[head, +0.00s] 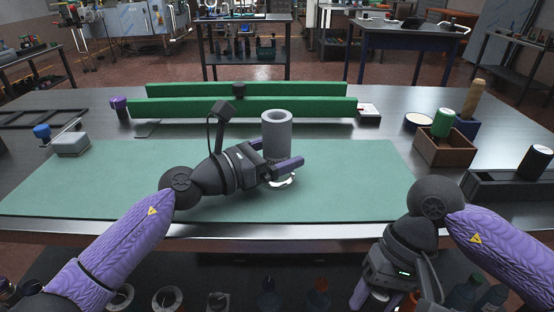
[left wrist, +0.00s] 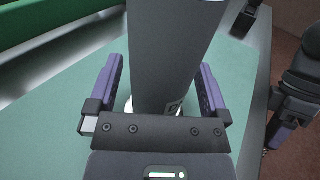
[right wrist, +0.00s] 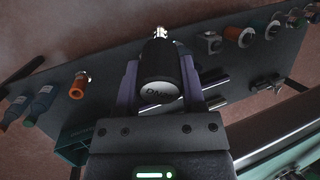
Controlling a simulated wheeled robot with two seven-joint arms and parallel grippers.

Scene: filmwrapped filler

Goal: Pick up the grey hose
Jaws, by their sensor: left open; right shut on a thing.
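The grey hose seems to be the thick hollow grey tube (head: 277,135), upright above the green mat. In the left wrist view the tube (left wrist: 172,60) rises between the fingers of my left gripper (left wrist: 160,85). In the head view my left gripper (head: 284,155) is around the tube's lower part, fingers apart; I cannot tell whether they touch it. My right gripper (head: 383,300) points down in front of the table's edge. In the right wrist view it is shut on a black cylinder (right wrist: 158,62) with a pale lettered end (right wrist: 161,92).
A pale ring (head: 284,182) shows at the tube's foot. Green bars (head: 240,106) lie behind the green mat (head: 350,190). A brown box (head: 444,150) with a green-wrapped roll stands at right. Bottles and ring-shaped parts (head: 167,298) are on a lower shelf near my right gripper.

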